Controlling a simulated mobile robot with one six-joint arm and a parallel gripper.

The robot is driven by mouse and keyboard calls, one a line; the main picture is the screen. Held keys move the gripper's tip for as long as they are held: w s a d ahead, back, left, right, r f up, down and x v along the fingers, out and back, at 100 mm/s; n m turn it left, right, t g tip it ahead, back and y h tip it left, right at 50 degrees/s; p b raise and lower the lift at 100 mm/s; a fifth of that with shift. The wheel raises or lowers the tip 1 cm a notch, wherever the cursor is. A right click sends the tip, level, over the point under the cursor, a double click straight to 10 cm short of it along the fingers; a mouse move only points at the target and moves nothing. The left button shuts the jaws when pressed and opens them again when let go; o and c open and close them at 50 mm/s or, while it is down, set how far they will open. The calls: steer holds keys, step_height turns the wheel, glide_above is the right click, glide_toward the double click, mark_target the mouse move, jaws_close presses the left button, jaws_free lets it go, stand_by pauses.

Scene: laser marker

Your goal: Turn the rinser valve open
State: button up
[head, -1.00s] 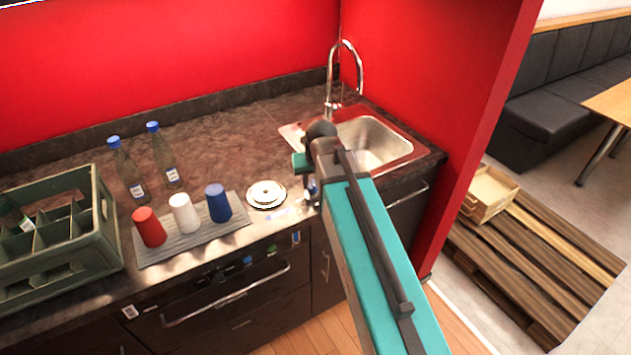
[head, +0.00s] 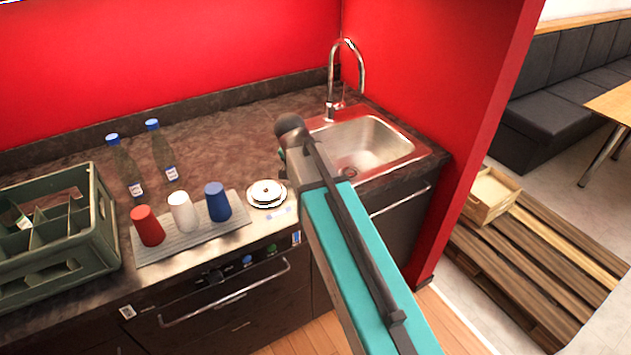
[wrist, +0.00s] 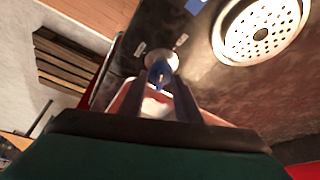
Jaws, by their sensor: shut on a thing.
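The rinser (head: 266,194) is a round pale metal disc on the counter, left of my arm in the head view. In the wrist view its perforated plate (wrist: 262,32) fills the upper right. The rinser valve (wrist: 160,72) has a blue handle on a round light base, beside the rinser. My gripper (wrist: 160,88) has its two dark fingers on either side of the blue handle and is shut on it. In the head view my arm hides the valve and the fingertips. How far the handle is turned is hard to tell.
Red, white and blue cups (head: 181,212) stand on a grey mat left of the rinser. A green crate (head: 105,225) and two bottles (head: 164,155) are farther left. A sink (head: 365,145) with a tall tap (head: 345,75) lies behind my arm.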

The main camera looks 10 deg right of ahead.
steer(key=m, duration=0.1)
steer(key=m+g+b, duration=0.1)
steer(key=m, duration=0.3)
steer(key=shift+w+a+g+h, duration=0.25)
steer(key=shift+g+h, duration=0.05)
steer(key=shift+h, duration=0.1)
steer(key=shift+m, duration=0.3)
steer(key=o, duration=1)
steer(key=shift+b, duration=0.3)
steer(key=shift+r, duration=0.1)
steer(key=shift+s+a+r, duration=0.15)
steer(key=shift+r, duration=0.25)
steer(key=shift+b+v, duration=1.4)
steer(key=shift+v, duration=4.95)
